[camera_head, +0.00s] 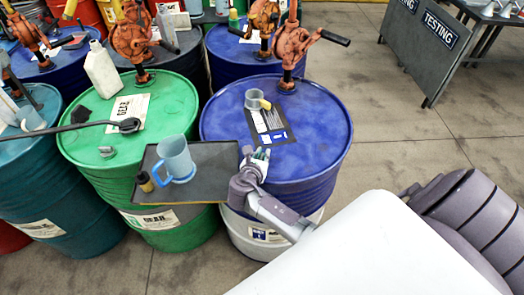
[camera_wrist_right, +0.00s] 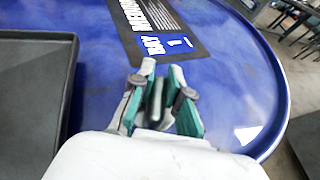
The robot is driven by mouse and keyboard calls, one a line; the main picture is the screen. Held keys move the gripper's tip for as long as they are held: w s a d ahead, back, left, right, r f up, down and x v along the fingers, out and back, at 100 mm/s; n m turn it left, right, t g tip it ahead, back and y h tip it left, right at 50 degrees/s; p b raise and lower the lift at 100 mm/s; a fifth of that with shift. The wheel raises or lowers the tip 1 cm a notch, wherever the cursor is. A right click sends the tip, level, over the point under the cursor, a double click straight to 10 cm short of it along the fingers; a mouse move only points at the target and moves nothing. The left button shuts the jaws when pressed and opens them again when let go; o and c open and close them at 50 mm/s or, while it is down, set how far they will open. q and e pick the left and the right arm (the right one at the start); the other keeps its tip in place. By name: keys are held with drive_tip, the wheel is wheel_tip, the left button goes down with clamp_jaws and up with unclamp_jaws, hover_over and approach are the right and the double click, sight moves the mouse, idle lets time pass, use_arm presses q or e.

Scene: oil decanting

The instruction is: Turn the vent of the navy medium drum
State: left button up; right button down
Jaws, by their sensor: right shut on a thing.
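The navy drum (camera_head: 218,125) stands upright right of centre in the head view, and its blue top (camera_wrist_right: 235,75) fills most of the right wrist view. My right gripper (camera_head: 260,154) is low over the near part of this top, beside the dark label. In the right wrist view, the gripper (camera_wrist_right: 163,85) is shut on a small dark grey piece (camera_wrist_right: 157,100), which looks like the drum's vent. The fingers hide most of the vent, so its angle cannot be told. My left gripper is not in view.
A dark tray (camera_head: 222,155) with a light-blue jug (camera_head: 175,158) lies just left of my gripper. A green drum (camera_head: 170,95) is to the left. Open floor (camera_head: 410,110) lies right.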

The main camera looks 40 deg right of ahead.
drive_tip(key=c, duration=1.1)
unclamp_jaws()
drive_tip(key=v, duration=1.2)
